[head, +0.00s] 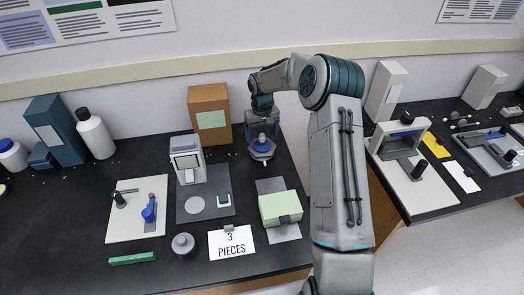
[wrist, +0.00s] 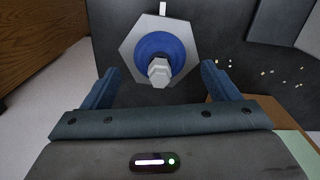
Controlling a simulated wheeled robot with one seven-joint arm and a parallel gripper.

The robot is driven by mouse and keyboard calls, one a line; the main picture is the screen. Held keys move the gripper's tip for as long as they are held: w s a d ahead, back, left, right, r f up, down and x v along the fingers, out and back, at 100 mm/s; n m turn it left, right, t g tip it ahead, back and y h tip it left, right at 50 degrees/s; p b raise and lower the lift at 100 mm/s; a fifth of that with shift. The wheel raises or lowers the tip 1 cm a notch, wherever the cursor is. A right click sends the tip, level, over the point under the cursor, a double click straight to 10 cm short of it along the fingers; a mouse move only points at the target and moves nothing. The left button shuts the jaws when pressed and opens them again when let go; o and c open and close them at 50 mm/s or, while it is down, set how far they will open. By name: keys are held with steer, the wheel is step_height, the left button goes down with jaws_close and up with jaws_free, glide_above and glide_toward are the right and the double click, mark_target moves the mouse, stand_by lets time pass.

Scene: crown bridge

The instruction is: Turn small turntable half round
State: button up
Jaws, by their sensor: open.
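The small turntable is a light grey hexagonal plate with a blue round disc and a pale faceted knob on top. In the head view the turntable (head: 262,148) stands on the black bench, right of the brown box. In the wrist view the turntable (wrist: 127,47) shows from above, with its knob (wrist: 159,71) near the middle and a small white tab at the plate's far edge. My gripper (wrist: 157,82) is open, with one blue finger on each side of the knob and a gap to both. In the head view my gripper (head: 262,128) is over the turntable.
A brown box (head: 209,113) stands left of the turntable. A pale green box (head: 281,208) sits in front of it. A grey device (head: 187,160) is farther left. Small crumbs (wrist: 265,72) lie on the bench. The bench's right edge is close to the turntable.

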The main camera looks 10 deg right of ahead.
steer(key=shift+r+p, duration=1.8)
steer(key=shift+r, duration=1.7)
steer(key=shift+r, duration=0.15)
steer(key=s+r+t+h, duration=0.1)
steer(key=s+r+t, duration=0.1)
steer(key=s+r, duration=1.5)
steer(key=s+r+m+t+y, duration=0.1)
steer(key=s, duration=2)
steer(key=shift+m+t, duration=0.4)
